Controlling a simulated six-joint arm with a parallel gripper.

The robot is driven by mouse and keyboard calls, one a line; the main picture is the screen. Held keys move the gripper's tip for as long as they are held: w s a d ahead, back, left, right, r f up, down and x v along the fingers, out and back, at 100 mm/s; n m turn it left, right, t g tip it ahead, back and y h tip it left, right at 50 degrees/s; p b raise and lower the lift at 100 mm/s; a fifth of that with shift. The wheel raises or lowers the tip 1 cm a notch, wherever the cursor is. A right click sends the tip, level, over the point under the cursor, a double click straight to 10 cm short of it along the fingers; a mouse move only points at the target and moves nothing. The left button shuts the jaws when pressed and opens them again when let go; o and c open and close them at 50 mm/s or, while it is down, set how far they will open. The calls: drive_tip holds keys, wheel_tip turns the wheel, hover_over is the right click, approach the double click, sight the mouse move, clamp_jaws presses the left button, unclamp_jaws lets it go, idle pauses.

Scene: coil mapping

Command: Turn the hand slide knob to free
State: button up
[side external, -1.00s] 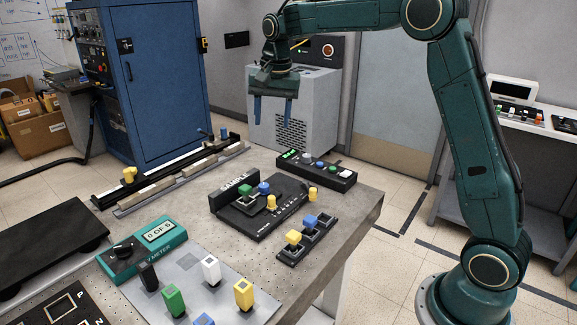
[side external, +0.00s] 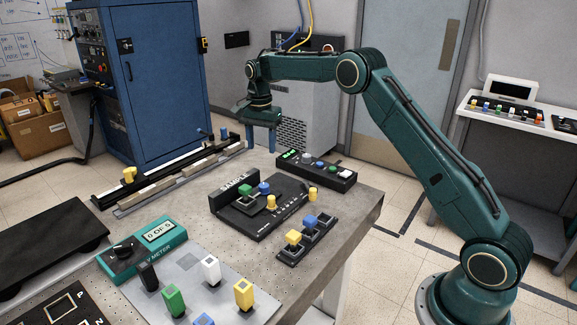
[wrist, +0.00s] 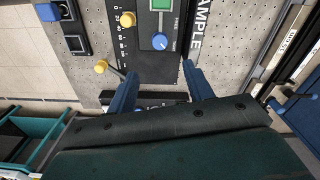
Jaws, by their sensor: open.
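A long black slide rail (side external: 165,172) lies along the far left of the table. It carries a yellow knob (side external: 130,175) near its left end and a blue knob (side external: 224,133) near its right end. No readable label shows which is the hand slide knob. In the wrist view a blue handle (wrist: 277,106) shows at the right by the rail. My gripper (side external: 260,140) is open and empty, pointing down near the table's far edge, right of the blue knob. Its two blue fingers show in the wrist view (wrist: 161,92), apart from each other.
A black sample panel (side external: 262,218) with green, blue and yellow knobs stands mid-table. A black button box (side external: 335,179) is behind it, close to my gripper. Bare table lies between rail and panel.

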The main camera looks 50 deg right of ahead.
sight(264, 185)
wheel_tip(264, 185, down, 14)
drive_tip(key=shift+r, duration=0.1)
idle(0.7)
drive_tip(key=shift+c, duration=0.4)
drive_tip(key=c, duration=0.9)
